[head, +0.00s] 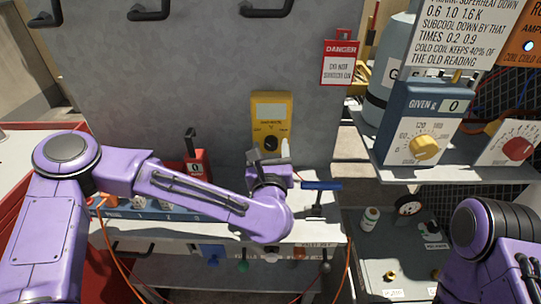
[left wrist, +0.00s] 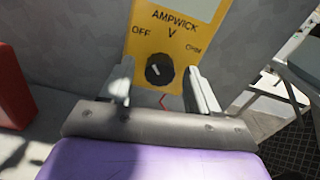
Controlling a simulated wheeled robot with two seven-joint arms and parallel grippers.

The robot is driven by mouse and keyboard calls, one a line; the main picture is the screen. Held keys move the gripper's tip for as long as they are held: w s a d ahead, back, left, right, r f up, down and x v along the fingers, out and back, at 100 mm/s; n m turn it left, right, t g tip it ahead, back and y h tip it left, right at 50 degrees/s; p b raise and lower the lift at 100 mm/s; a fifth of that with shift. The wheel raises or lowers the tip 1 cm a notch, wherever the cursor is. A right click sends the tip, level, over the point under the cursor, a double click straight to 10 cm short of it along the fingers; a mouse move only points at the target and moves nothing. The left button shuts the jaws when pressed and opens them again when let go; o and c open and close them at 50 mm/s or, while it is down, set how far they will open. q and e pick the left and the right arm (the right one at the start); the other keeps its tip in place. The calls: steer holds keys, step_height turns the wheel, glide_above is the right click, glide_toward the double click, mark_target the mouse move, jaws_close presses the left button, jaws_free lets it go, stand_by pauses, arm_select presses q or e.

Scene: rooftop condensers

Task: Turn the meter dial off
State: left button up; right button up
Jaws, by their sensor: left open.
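A yellow meter (head: 272,108) stands upright against the grey panel, with a round black dial (head: 270,143) on its lower front. In the left wrist view the dial (left wrist: 160,70) shows a short white mark, with OFF at its upper left, V above and OHM at its upper right. I cannot tell for sure which label the mark points at. My left gripper (head: 270,153) is open just in front of the meter's lower part. In the left wrist view its fingers (left wrist: 160,80) stand left and right of the dial; contact is not clear. My right gripper is out of view.
A red block (head: 197,165) with a black handle stands left of the meter. A blue-handled tool (head: 321,185) is to the right. A red danger tag (head: 341,62) hangs on the panel. A blue-and-white gauge box (head: 424,125) with a yellow knob sits on the right shelf.

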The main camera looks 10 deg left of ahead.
arm_select(q)
steer(key=s+d+b, duration=0.2)
steer(key=s, duration=0.8)
